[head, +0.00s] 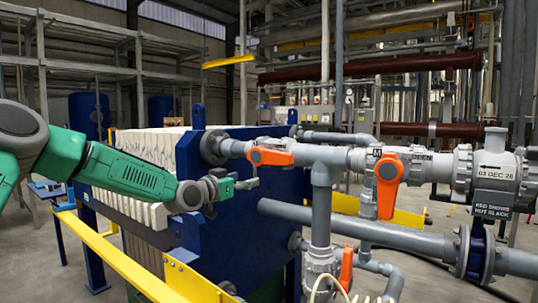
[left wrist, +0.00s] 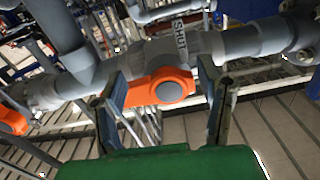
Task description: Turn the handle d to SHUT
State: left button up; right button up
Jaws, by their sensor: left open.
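An orange lever handle (head: 270,152) with a grey round hub lies roughly along the upper grey pipe. My left gripper (head: 252,180) is just below and in front of it, open and empty. In the left wrist view an orange handle (left wrist: 160,90) shows beyond and between the two open fingers (left wrist: 165,108). A label reading SHUT (left wrist: 180,38) is on the pipe beside that handle. A second orange handle (head: 388,182) hangs down from the pipe further right. A third (head: 346,268) points downward lower on the piping. No letter d is readable. My right gripper is not in view.
A blue press frame (head: 228,185) with pale plates (head: 150,150) stands behind my left arm. A yellow rail (head: 120,262) runs along its front. Grey pipes (head: 345,226) cross below the handles. A sign (head: 495,172) stands at the right.

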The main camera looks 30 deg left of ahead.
aim_at(272, 160)
pick_arm(q)
jog(key=d+r+n+p, duration=0.3)
jog(key=d+r+n, duration=0.3)
jog(key=n, duration=1.3)
jog(key=w+b, duration=0.1)
jog(key=w, duration=0.1)
jog(key=w+b, duration=0.1)
jog(key=w, duration=0.2)
jog(key=shift+w+d+f+b, duration=0.25)
jog(key=shift+w+f+b, duration=0.05)
jog(key=shift+b, duration=0.1)
jog(key=shift+w, duration=0.4)
jog(key=shift+w+r, duration=0.15)
jog(key=shift+r, duration=0.15)
